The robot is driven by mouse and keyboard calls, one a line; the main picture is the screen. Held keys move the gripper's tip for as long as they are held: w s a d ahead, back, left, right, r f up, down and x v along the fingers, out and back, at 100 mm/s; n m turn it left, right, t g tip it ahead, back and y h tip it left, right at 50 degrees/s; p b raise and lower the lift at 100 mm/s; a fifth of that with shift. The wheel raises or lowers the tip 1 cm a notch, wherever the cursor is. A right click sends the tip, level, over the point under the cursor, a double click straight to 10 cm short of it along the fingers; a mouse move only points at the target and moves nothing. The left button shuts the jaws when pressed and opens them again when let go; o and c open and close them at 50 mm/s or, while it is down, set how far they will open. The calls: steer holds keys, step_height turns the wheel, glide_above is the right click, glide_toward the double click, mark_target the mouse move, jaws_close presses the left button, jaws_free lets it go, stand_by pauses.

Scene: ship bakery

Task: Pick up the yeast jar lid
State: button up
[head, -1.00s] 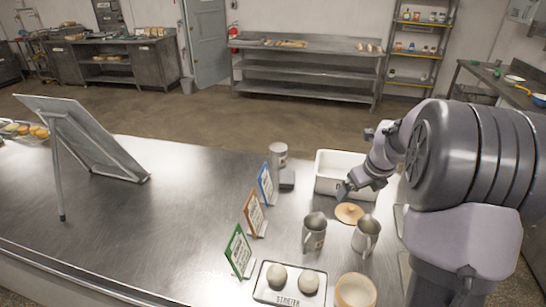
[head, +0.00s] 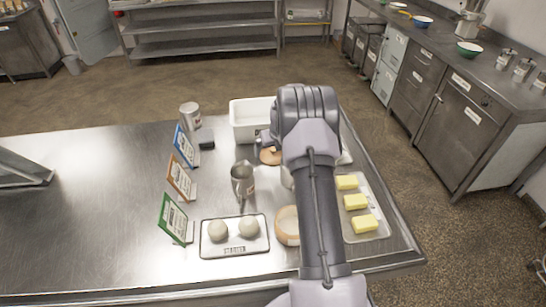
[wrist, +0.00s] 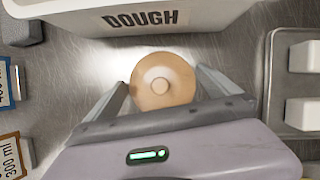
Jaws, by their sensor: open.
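The round wooden lid (wrist: 160,62) with a small knob lies on the steel counter, seen from above in the wrist view. In the head view the lid (head: 268,157) shows beside my arm, which partly covers it. My gripper (wrist: 161,82) is open, with one finger on each side of the lid in the picture. I cannot tell whether the fingers touch it. A pale round pot (head: 286,231) with a wooden-coloured rim stands near the front; I cannot tell if it is the yeast jar.
A white bin (wrist: 130,25) labelled DOUGH stands just beyond the lid. A metal jug (head: 242,180) is nearer the front, with another mostly hidden by my arm. A tray with yellow blocks (head: 355,201) is at the right. Three sign cards, the blue one (head: 184,146) farthest back, stand left.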

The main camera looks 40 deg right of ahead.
steer(key=shift+c, duration=0.4)
steer(key=shift+s+a, duration=0.1)
steer(key=c, duration=1.4)
steer(key=shift+f, duration=0.1)
steer(key=shift+c, duration=0.4)
